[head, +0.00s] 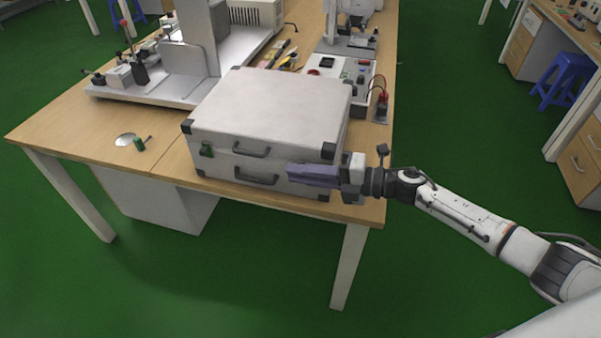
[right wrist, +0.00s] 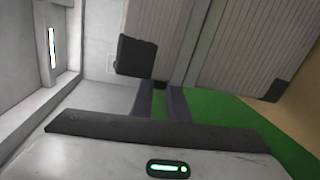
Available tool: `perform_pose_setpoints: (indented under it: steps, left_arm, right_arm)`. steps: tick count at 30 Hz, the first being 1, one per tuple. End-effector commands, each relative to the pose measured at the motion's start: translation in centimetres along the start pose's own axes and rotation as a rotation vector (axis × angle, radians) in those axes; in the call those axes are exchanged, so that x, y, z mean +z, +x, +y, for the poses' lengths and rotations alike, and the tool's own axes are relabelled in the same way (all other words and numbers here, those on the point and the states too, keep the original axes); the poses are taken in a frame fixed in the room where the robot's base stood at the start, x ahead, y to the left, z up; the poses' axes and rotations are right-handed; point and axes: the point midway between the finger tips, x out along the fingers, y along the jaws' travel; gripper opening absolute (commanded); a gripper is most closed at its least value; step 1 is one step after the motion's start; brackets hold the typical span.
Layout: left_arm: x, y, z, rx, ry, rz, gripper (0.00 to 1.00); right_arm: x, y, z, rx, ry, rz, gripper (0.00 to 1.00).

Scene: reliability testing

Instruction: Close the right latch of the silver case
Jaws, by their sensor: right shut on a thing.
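The silver case (head: 270,105) lies flat on the wooden table with its lid down. In the right wrist view the fingers (right wrist: 161,92) are close together by the ribbed case wall (right wrist: 160,30) and a dark corner piece (right wrist: 135,57). My left gripper is not in view.
A control box with red buttons (head: 338,75) stands behind the case. A metal rig (head: 180,80) stands at the back left. The table's front edge is close to the case; the green floor is clear.

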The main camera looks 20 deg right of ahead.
Motion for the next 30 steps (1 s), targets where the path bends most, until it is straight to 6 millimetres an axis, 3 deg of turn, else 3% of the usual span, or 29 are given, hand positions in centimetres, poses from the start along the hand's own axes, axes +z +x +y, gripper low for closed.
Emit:
perform_pose_setpoints:
  steps: [21,22,30]
  left_arm:
    - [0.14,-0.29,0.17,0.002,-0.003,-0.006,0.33]
    - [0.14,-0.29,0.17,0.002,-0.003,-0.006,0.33]
    - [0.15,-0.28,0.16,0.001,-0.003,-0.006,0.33]
  right_arm:
    - [0.52,-0.05,0.41,0.002,0.07,0.007,0.0]
    - [0.52,-0.05,0.41,0.002,0.07,0.007,0.2]
    - [0.38,-0.04,0.28,0.0,0.07,0.009,0.22]
